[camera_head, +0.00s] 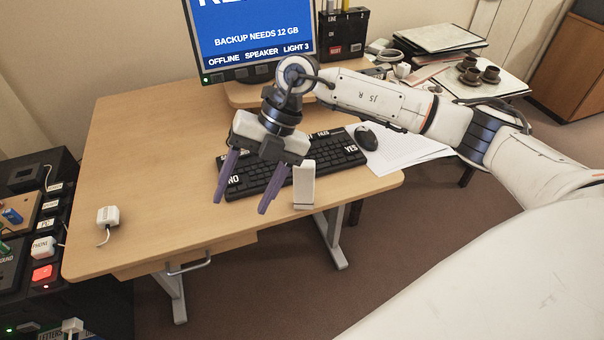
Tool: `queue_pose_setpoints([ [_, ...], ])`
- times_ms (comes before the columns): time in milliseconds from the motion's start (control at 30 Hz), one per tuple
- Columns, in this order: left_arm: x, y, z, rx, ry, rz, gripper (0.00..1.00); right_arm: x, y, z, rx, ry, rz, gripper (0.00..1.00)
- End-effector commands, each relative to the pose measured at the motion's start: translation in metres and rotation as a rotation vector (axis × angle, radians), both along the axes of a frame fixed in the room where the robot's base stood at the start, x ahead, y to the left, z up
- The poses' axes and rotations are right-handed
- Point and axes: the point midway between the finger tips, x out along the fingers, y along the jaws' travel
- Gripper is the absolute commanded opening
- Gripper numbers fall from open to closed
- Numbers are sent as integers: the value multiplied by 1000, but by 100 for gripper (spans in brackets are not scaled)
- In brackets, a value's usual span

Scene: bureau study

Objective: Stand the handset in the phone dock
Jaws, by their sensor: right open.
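A white, narrow, upright block (304,184), which looks like the handset, stands near the front edge of the desk, in front of the keyboard. I cannot tell whether its foot is in a dock. A small white box with a cord (108,215) sits at the desk's left front; it may be the phone dock. My right gripper (241,205) is open and empty, with its purple fingers pointing down over the left part of the keyboard. It is to the left of the upright block and apart from it. My left gripper is not in view.
The keyboard (260,176), mouse (366,138) and papers (405,150) lie on the desk (150,150) below the monitor (250,40). A dark unit with labelled sockets (40,215) stands at the left. Cups (489,74) stand at the back right.

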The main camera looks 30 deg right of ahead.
Motion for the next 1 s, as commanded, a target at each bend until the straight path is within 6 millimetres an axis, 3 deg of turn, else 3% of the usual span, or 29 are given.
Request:
queue_pose_setpoints([
  [33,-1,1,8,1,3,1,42,16,-41,19,-137,-16,-51,59],
  [100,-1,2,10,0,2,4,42,28,-87,33,-288,-18,-121,59],
  [167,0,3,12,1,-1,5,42,34,-118,46,-384,-19,-176,59],
  [200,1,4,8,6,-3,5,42,28,-130,34,-441,-2,-169,59],
  [300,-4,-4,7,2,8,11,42,24,-151,30,-528,12,-174,59],
  [467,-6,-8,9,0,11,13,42,20,-163,13,-573,24,-179,59],
  [1000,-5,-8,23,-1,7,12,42,17,-152,-50,-567,23,-174,59],
])
